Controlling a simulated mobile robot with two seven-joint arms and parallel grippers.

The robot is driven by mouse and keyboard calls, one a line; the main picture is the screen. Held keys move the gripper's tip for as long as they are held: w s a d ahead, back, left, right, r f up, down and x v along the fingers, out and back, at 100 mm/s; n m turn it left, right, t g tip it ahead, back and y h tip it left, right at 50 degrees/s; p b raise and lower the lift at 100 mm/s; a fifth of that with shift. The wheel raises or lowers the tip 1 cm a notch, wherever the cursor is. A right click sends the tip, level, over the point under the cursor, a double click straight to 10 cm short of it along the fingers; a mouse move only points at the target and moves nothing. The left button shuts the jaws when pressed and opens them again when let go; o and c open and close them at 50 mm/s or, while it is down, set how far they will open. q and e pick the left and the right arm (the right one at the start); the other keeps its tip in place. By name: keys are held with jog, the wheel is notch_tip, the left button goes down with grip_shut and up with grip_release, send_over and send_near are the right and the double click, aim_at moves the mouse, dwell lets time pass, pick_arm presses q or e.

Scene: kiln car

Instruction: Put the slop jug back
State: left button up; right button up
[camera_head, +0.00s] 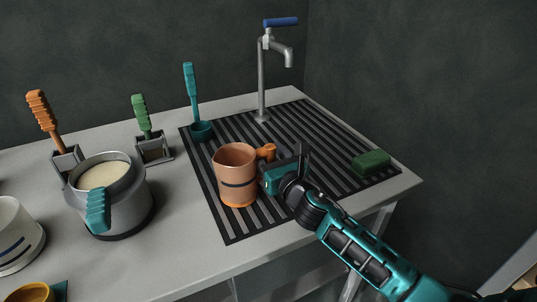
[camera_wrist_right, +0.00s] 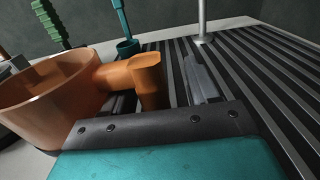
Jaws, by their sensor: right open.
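An orange-brown jug (camera_head: 237,183) with a dark band stands upright on the black slatted drain mat (camera_head: 228,237) below the tap. Its stubby handle (camera_head: 266,151) points right. In the right wrist view the jug (camera_wrist_right: 45,100) is at the left, looks empty inside, and its handle (camera_wrist_right: 146,80) reaches toward my gripper. My right gripper (camera_head: 292,160) is open beside the handle, with a finger on the handle's right in the wrist view (camera_wrist_right: 170,90). Whether it touches the handle cannot be told. My left gripper is not in view.
A grey pot (camera_head: 125,208) of pale liquid stands left on the counter, near orange (camera_head: 41,110) and green (camera_head: 140,115) handled tools in holders. A teal ladle (camera_head: 190,90), the tap (camera_head: 262,80) and a green sponge (camera_head: 371,162) surround the mat's far and right sides.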

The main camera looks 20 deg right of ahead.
dwell(0.4)
jog(key=shift+s+p, duration=0.35)
jog(key=shift+s, duration=2.15)
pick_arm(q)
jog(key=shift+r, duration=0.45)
pick_arm(e)
jog(key=shift+s+d, duration=0.15)
jog(key=shift+s, duration=1.35)
jog(key=shift+s, duration=0.15)
pick_arm(q)
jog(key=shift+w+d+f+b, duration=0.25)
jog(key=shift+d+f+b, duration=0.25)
jog(key=shift+b, duration=0.55)
pick_arm(e)
jog(key=s, duration=1.2)
jog(key=shift+s+d, duration=0.2)
jog(key=shift+s, duration=0.15)
